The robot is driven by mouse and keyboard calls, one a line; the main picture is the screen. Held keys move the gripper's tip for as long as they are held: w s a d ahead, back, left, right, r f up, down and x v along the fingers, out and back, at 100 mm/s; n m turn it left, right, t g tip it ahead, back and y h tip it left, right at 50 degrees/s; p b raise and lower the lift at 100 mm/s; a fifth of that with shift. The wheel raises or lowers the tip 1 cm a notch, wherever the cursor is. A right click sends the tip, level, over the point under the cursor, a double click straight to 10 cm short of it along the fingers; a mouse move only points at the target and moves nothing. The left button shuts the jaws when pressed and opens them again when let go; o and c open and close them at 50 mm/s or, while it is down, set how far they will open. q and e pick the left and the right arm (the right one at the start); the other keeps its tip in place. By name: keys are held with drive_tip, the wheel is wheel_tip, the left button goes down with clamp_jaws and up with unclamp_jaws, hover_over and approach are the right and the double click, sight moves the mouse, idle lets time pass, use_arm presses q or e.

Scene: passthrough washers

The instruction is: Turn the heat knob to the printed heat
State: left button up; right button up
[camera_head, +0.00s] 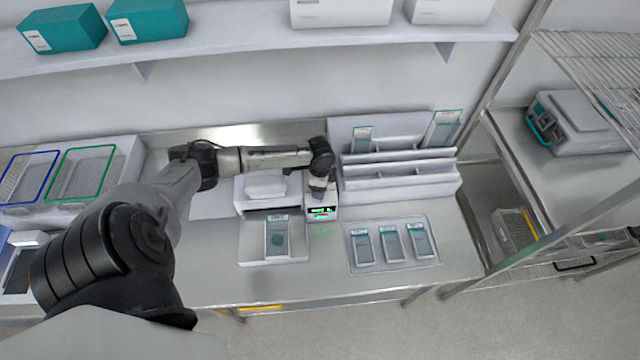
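A small white machine (250,208) stands at the middle of the bench, with a green-lit display (321,210) on its right part. My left arm reaches in from the left, and my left gripper (320,188) points down right above the display. No knob can be made out; the gripper may cover it. Whether the fingers are open or shut is too small to tell. The print is too small to read. My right gripper is out of view.
A tray (352,268) with several pouches lies to the right. A white rack (400,188) with upright pouches stands behind it, close to the gripper. Blue and green wire baskets (84,172) sit at the left. A shelf (240,42) runs above.

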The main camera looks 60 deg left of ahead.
use_arm(q)
drive_tip(key=shift+r, duration=0.1)
wheel_tip(320, 180, up, 14)
drive_tip(key=b, duration=0.1)
idle(0.5)
drive_tip(key=shift+f, duration=0.2)
idle(0.4)
